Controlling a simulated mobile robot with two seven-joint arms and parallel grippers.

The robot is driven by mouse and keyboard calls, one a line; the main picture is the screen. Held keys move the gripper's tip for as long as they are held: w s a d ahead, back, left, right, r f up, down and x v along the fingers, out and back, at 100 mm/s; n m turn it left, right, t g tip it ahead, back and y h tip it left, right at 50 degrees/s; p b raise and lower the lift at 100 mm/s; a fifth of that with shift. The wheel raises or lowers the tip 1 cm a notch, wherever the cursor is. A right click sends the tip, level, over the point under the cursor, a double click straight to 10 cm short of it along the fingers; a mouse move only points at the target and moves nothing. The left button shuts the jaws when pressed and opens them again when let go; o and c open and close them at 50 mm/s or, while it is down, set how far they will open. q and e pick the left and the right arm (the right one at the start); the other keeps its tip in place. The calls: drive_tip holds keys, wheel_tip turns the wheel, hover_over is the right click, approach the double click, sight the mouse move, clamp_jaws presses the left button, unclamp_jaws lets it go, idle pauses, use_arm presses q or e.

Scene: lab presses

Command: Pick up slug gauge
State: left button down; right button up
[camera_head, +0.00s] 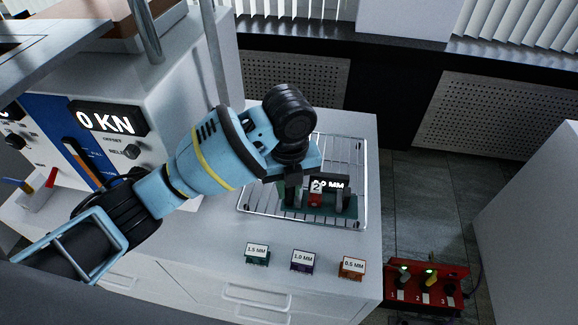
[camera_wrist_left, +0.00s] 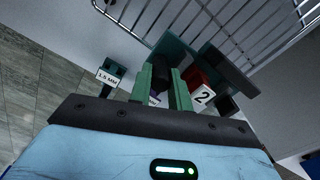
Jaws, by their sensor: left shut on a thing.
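The slug gauge (camera_head: 346,203) appears to be the dark green device with a black display ending in "MM", on the wire rack on the bench. A red block with a white "2" label shows on it (camera_head: 315,200) and in the left wrist view (camera_wrist_left: 200,90). My left gripper (camera_head: 293,190) points down at the gauge's left part. Its green fingers (camera_wrist_left: 163,90) are shut on a dark piece between them, seemingly part of the gauge; a small white label shows there. The wrist and fingers hide much of this side. My right gripper is not in view.
Green 1.5 MM (camera_head: 257,254), purple 1.0 MM (camera_head: 302,260) and orange 0.5 MM (camera_head: 352,267) labelled pieces stand along the bench front. A press with a "0 KN" display (camera_head: 106,120) is at left. A red numbered box (camera_head: 427,288) is lower right. The wire rack (camera_head: 362,165) surrounds the gauge.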

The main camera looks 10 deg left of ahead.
use_arm(q)
drive_tip(key=s, duration=0.4)
drive_tip(key=s+d, duration=0.1)
drive_tip(key=shift+s+r, duration=0.35)
drive_tip(key=shift+s, duration=0.05)
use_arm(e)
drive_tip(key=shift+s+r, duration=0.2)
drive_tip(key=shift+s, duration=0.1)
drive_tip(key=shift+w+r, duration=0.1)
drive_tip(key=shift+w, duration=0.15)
